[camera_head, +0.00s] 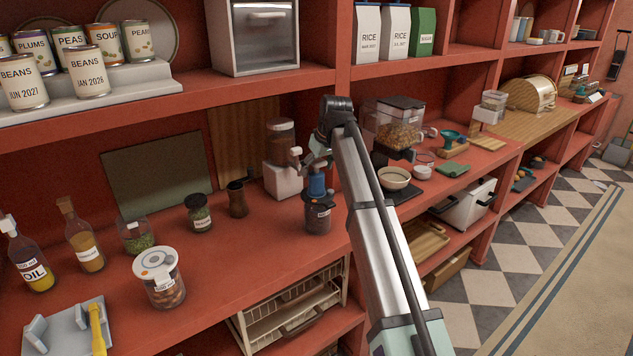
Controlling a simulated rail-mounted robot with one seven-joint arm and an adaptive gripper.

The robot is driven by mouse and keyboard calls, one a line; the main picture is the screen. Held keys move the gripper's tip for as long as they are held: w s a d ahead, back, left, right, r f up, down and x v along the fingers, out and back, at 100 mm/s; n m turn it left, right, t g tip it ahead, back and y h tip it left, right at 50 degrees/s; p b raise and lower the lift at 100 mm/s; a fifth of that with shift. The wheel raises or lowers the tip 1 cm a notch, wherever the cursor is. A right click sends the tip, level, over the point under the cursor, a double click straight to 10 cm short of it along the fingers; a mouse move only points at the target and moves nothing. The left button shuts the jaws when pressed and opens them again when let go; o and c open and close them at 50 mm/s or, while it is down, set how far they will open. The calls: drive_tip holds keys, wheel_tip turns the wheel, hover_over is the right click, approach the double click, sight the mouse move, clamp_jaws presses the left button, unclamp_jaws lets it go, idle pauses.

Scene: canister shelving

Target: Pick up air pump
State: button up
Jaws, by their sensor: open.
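A blue upright piece (317,184), which looks like the air pump, stands on the dark lidded jar (318,215) with a pale label, on the red counter in the middle. My arm reaches in from the lower right and bends down at its far end. My gripper (316,164) is at the top of the blue piece, open and partly hidden by my arm. I cannot tell whether its fingers touch the piece. A clear canister (162,280) with a white round-dialled lid stands to the left, nearer the front.
A grinder (282,165) stands just behind the jar. A pepper mill (237,198), spice jar (200,213) and bottles (82,235) stand to the left. A white bowl (394,179) lies right of my arm. The shelf (235,95) overhangs behind.

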drive_tip(key=shift+p+x, duration=0.3)
drive_tip(key=shift+x, duration=1.2)
drive_tip(key=c, duration=1.5)
drive_tip(key=shift+r, duration=0.15)
